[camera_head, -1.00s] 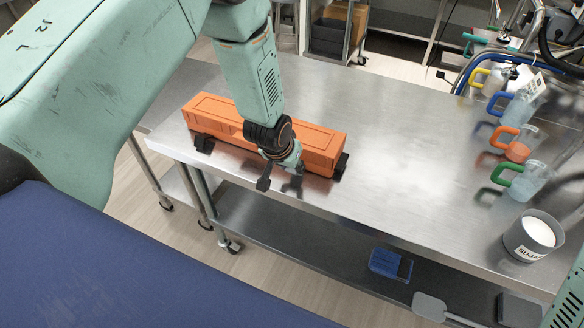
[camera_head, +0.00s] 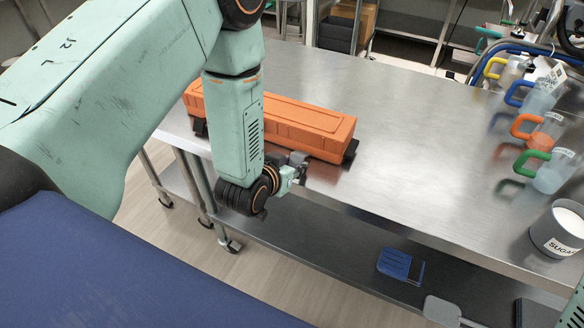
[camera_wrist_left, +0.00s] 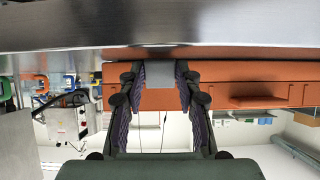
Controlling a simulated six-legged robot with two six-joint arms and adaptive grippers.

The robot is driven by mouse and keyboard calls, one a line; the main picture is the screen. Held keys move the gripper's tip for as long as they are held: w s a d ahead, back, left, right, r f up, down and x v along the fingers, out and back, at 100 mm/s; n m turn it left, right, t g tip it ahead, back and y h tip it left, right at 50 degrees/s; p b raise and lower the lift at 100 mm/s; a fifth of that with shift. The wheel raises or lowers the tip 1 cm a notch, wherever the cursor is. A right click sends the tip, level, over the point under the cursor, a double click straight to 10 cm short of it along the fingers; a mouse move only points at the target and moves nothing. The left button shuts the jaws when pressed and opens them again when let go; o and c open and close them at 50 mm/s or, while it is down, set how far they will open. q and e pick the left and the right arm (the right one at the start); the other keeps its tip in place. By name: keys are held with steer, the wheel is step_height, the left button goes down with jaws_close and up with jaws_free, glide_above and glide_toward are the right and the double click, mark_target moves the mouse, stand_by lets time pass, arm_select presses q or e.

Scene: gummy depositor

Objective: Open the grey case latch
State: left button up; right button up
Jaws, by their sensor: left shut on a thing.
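The long orange case (camera_head: 305,123) lies closed on the steel table, on dark supports. In the left wrist view the orange case (camera_wrist_left: 245,72) fills the band just beyond my fingers, and the picture is upside down. The grey latch (camera_wrist_left: 161,72) shows there on the case front, between my fingertips. My left gripper (camera_head: 299,170) is at the front side of the case, low over the table's front edge. In the wrist view its two fingers (camera_wrist_left: 161,92) are shut on the grey latch. My right gripper is not in view.
The steel table (camera_head: 400,130) is clear to the right of the case. Several jugs with coloured handles, such as a green one (camera_head: 530,160), and a sugar tub (camera_head: 560,230) stand at the right. A blue item (camera_head: 398,264) lies on the lower shelf.

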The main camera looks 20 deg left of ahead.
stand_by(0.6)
arm_select(q)
steer(key=o, duration=1.2)
steer(key=shift+f, duration=0.1)
steer(key=shift+c, duration=0.2)
steer(key=v, duration=0.7)
steer(key=shift+s, duration=0.25)
steer(key=s+f+n+g+b, duration=0.1)
steer(key=s+f+g+b, duration=1)
steer(key=s+f, duration=1.4)
steer(key=shift+s+f+g, duration=0.25)
steer(key=shift+s+g, duration=0.15)
steer(key=shift+s, duration=0.65)
